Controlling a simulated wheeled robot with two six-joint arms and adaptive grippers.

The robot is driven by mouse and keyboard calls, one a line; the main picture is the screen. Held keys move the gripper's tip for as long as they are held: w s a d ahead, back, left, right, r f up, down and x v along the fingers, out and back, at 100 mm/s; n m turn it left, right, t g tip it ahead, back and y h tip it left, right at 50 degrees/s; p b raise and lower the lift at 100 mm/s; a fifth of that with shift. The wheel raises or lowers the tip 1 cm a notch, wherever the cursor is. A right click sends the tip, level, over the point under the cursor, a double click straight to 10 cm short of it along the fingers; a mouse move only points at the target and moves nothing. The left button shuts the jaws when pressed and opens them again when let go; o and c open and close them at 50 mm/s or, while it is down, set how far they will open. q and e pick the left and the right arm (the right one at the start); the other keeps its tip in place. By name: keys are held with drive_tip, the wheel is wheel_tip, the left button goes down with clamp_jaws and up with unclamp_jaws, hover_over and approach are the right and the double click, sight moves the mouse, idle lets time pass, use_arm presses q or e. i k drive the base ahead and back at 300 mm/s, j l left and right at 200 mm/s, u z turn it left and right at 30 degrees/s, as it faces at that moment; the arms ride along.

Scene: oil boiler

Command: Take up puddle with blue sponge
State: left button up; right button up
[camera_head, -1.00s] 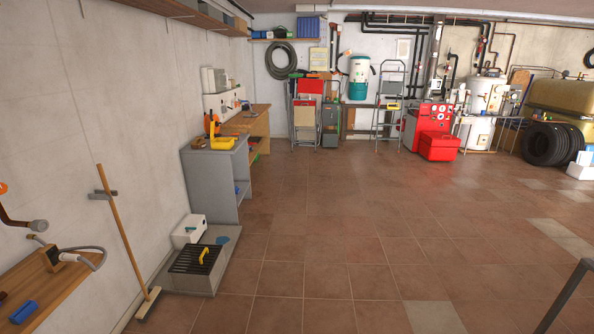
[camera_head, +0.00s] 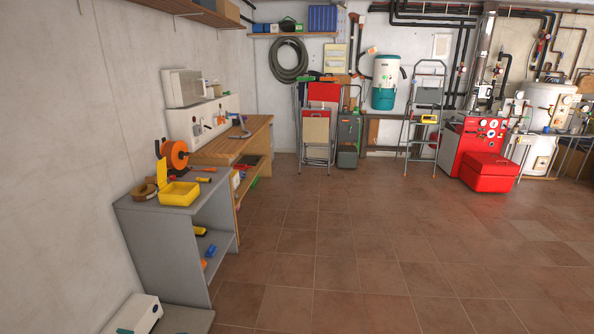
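I see no puddle on the tiled floor (camera_head: 340,250) in this view. A small blue item (camera_head: 211,251) lies on a shelf inside the grey cabinet (camera_head: 165,240) at the left; it is too small to tell whether it is the sponge. Neither of my grippers is in view.
A yellow box (camera_head: 179,193) sits on the grey cabinet. Behind it stands a wooden workbench (camera_head: 240,140). A white box (camera_head: 133,315) is at the lower left. A stepladder (camera_head: 426,110) and a red boiler (camera_head: 472,145) with a red box (camera_head: 490,172) stand ahead. The middle floor is clear.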

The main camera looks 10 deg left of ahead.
sight(210, 251)
drive_tip(key=i+u, duration=0.1)
drive_tip(key=i, duration=0.7)
drive_tip(key=i+l, duration=0.15)
drive_tip(key=i, duration=0.7)
drive_tip(key=i+l+u, duration=0.15)
drive_tip(key=i, duration=0.65)
drive_tip(key=i+u, duration=0.3)
drive_tip(key=u, duration=0.15)
drive_tip(key=i+l+u, duration=0.1)
drive_tip(key=i+u, duration=0.2)
drive_tip(key=u, duration=0.15)
drive_tip(key=i+l+u, duration=0.2)
drive_tip(key=u, duration=0.25)
drive_tip(key=i+l+u, duration=0.3)
drive_tip(key=u, duration=0.15)
drive_tip(key=i+l+u, duration=0.2)
drive_tip(key=l+u, duration=0.3)
drive_tip(key=i+l+u, duration=0.1)
drive_tip(key=l+u, duration=0.2)
drive_tip(key=u, duration=0.15)
drive_tip(key=i+l+u, duration=0.15)
drive_tip(key=l+u, duration=0.25)
drive_tip(key=l, duration=0.15)
drive_tip(key=l+u, duration=0.35)
drive_tip(key=l, duration=0.2)
drive_tip(key=l+u, duration=0.4)
drive_tip(key=l, duration=0.15)
